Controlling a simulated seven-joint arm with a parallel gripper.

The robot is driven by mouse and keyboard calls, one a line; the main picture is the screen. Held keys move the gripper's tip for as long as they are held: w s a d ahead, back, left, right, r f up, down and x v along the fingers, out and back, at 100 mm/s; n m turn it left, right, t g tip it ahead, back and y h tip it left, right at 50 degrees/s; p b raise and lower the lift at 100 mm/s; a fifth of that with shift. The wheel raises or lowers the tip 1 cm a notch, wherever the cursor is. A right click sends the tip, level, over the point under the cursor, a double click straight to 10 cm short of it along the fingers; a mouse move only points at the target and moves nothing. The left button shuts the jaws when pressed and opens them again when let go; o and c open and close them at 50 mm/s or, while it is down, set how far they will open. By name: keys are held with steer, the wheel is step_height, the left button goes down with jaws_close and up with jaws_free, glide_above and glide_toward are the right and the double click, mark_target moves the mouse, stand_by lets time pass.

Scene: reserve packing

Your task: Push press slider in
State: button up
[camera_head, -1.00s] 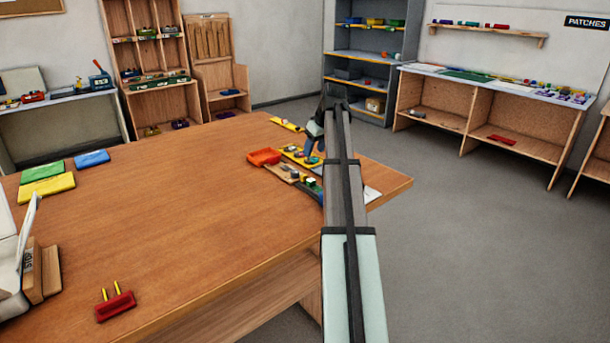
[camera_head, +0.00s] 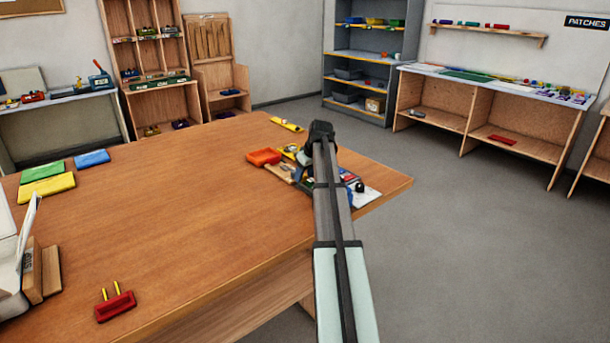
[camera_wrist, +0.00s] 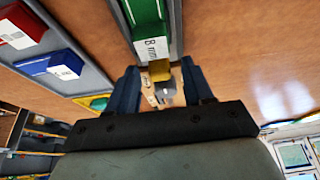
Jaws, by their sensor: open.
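In the wrist view, my gripper (camera_wrist: 159,68) has its two blue fingers apart, with a small yellow block (camera_wrist: 160,72) seen between them. Just beyond it is a green block (camera_wrist: 145,12) with a white label reading "8 mm", set in a grey channel. Which part is the press slider, I cannot tell. Whether the fingers touch anything is also unclear. In the head view, my arm hides the gripper and most of the parts under it at the table's right end. A black ball knob (camera_head: 360,187) shows just right of the arm there.
The wooden table (camera_head: 170,190) is mostly clear in the middle. An orange-red tray (camera_head: 264,157) lies left of the arm and a yellow strip (camera_head: 286,124) behind it. A red block with two yellow pegs (camera_head: 115,305) is at the front.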

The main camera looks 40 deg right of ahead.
steer(key=shift+f, duration=0.15)
jaws_close()
stand_by(0.5)
